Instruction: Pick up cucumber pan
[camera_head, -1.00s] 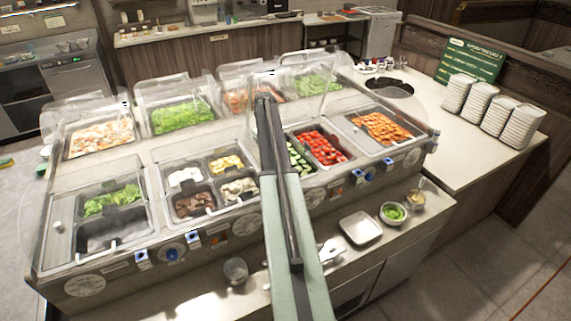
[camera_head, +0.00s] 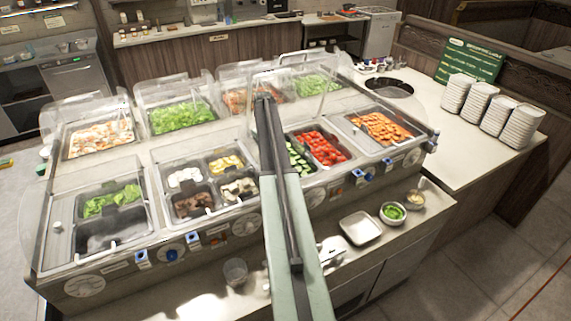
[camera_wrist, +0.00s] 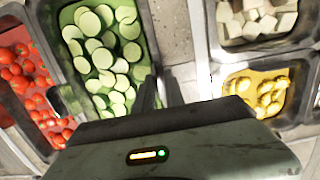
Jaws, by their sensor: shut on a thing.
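The cucumber pan (camera_wrist: 151,42) is a dark pan of pale green slices, left of centre in the wrist view. In the head view only a strip of the pan (camera_head: 307,174) shows at the right edge of my arm, which hides the rest. My gripper (camera_wrist: 166,92) is at the pan's right edge in the wrist view, its two fingers close together and shut on the rim. The exact contact is hard to see. The gripper is hidden in the head view. The pan appears to sit in the counter among the other pans.
A tomato pan (camera_head: 323,148) is beside the cucumber pan. In the wrist view, a white-cube pan (camera_wrist: 205,45) and a yellow-food pan (camera_wrist: 217,84) lie right across a gap. A square plate (camera_head: 360,229) and green bowl (camera_head: 393,214) stand on the front shelf.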

